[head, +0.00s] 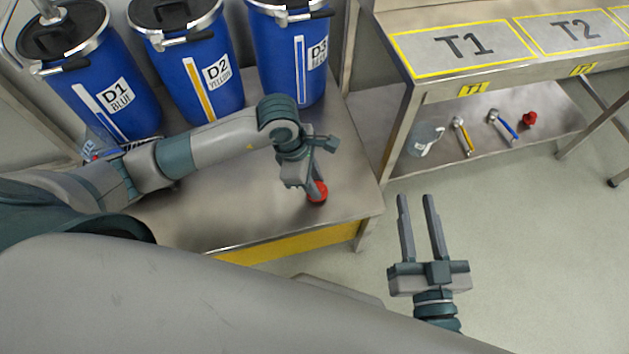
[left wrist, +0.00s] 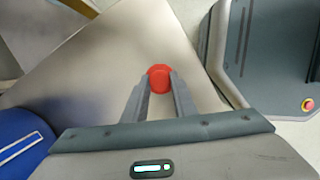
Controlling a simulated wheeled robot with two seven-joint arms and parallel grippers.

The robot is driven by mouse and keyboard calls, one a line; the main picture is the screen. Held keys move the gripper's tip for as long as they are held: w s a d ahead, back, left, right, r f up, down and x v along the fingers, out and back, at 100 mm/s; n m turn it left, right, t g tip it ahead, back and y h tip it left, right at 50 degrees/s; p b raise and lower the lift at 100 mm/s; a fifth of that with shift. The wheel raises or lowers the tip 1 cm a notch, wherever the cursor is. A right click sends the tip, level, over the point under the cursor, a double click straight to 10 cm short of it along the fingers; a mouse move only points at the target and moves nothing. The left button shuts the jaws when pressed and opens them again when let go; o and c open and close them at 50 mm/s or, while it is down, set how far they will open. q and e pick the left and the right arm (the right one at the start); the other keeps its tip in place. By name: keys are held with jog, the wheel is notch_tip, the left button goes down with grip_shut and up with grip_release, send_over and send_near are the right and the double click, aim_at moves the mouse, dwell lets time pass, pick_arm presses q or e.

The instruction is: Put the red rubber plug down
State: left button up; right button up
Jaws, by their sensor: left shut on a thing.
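A red rubber plug (head: 317,193) is at the fingertips of my left gripper (head: 313,184), over the near right corner of the steel bench (head: 215,213). In the left wrist view the red plug (left wrist: 159,79) sits between the two fingers of my left gripper (left wrist: 158,90), which is shut on it. I cannot tell whether the plug touches the bench top. My right gripper (head: 418,225) is open and empty, over the floor to the right of the bench.
Blue drums D1 (head: 100,85), D2 (head: 190,65) and D3 (head: 290,50) stand along the back of the bench. A table with T1 (head: 462,47) and T2 zones is at the right. Its lower shelf holds a clear jug (head: 424,140), two tools and another red piece (head: 529,119).

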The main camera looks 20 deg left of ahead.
pick_arm(q)
jog(key=shift+f, duration=0.1)
pick_arm(e)
jog(key=shift+a+r+t, duration=0.1)
jog(key=shift+r+t, duration=0.2)
jog(key=shift+r, duration=0.1)
pick_arm(q)
jog(key=o, duration=1)
jog(key=shift+o, duration=0.2)
pick_arm(e)
jog(key=shift+r, duration=0.1)
pick_arm(q)
jog(key=p+v, duration=0.2)
jog(key=v, duration=1)
pick_arm(e)
notch_tip(320, 180, down, 7)
jog(key=s+d+g+h, duration=0.1)
jog(key=g, duration=0.3)
jog(key=shift+d, duration=0.4)
